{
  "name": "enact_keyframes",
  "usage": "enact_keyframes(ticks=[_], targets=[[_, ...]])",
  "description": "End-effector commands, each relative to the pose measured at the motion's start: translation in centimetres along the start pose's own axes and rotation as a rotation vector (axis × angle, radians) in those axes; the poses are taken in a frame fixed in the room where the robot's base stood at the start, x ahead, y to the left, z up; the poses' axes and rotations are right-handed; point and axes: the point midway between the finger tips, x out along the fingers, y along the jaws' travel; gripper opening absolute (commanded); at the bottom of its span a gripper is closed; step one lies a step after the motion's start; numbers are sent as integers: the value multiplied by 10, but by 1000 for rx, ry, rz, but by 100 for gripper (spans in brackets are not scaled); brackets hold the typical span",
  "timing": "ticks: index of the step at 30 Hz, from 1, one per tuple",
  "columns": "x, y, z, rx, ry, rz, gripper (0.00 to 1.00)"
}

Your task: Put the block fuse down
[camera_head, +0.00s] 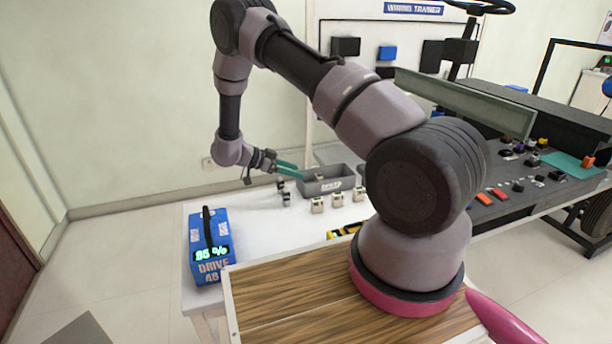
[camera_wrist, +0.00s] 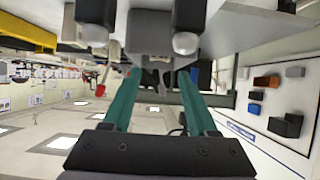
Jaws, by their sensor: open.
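My gripper (camera_head: 288,168) is at the end of the arm, above the back left of the white table, just left of the grey bin. Its two teal fingers are apart in the wrist view (camera_wrist: 158,78), with no object clearly held between them. Several small dark-and-pale parts stand on the table: a dark pair (camera_head: 285,197) lies just below the fingers, and paler ones (camera_head: 318,204) stand in front of the bin. Which of these is the block fuse I cannot tell. In the wrist view, a black part with a pale rounded end (camera_wrist: 187,42) shows beyond the fingertips.
The grey bin (camera_head: 318,188) has a label too small to read surely. A blue drive battery (camera_head: 211,255) showing 95 % stands at the table's left. A control panel (camera_head: 520,185) with coloured switches is at the right. White table surface (camera_head: 262,235) is clear between battery and parts.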

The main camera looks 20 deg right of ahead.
Motion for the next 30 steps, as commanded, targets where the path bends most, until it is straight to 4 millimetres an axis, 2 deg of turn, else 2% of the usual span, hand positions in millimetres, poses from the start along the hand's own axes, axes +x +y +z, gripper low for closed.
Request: enact_keyframes(ticks=[3,6,11,14,17,20,21,24,27,30], targets=[[-18,0,0,0,0,-1,59],[-26,0,0,1,-1,0,59],[-30,-1,-1,2,-2,-2,59],[-34,-11,-12,25,-26,-36,59],[-48,-36,-40,80,-94,-133,59],[-71,-71,-86,151,-198,-288,59],[-83,-84,-107,174,-243,-359,59],[-115,-107,-159,214,-353,-533,59],[-151,-116,-211,225,-453,-704,59],[-186,-110,-260,204,-542,-866,59]])
